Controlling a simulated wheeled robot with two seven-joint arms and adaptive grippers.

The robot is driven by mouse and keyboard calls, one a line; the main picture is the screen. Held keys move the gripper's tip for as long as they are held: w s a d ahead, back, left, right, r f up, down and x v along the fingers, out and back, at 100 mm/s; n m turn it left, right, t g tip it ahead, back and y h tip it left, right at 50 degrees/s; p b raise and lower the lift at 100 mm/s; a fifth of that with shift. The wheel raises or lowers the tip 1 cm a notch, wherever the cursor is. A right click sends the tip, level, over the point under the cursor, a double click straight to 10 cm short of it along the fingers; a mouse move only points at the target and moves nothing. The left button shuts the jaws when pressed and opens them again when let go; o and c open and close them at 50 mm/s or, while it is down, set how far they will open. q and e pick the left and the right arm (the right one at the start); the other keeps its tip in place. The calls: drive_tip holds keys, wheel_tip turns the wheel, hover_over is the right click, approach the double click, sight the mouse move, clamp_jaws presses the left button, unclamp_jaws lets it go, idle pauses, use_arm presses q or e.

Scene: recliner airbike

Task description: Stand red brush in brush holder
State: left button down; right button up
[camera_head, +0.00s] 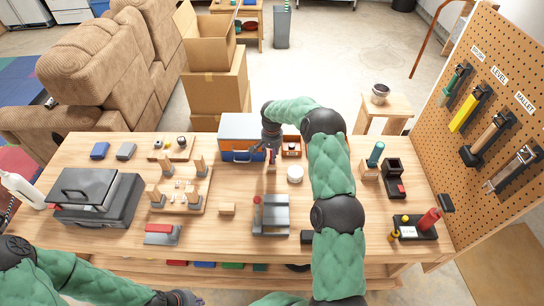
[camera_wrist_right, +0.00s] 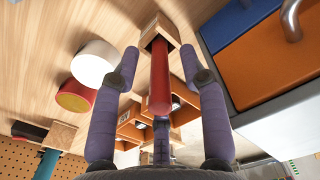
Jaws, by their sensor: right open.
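The red brush's handle (camera_wrist_right: 159,78) is between the fingers of my right gripper (camera_wrist_right: 160,68) in the wrist view, with a gap on both sides. Its far end goes into a small wooden block (camera_wrist_right: 160,30) with a dark opening, which looks like the brush holder. The bristles are not visible. In the head view the red handle (camera_head: 271,154) is partly hidden beside my right gripper (camera_head: 262,151), which is open. My left gripper (camera_head: 183,298) is at the bottom edge, partly cut off; its jaws are unclear.
A blue and orange toolbox (camera_head: 240,128) stands close beside my right gripper. A teal handle (camera_head: 376,155) stands in a wooden block further right.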

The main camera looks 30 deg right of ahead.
wheel_tip(320, 180, up, 10)
drive_tip(key=shift+s+r, duration=0.1)
drive_tip(key=shift+r, duration=0.1)
idle(1.0)
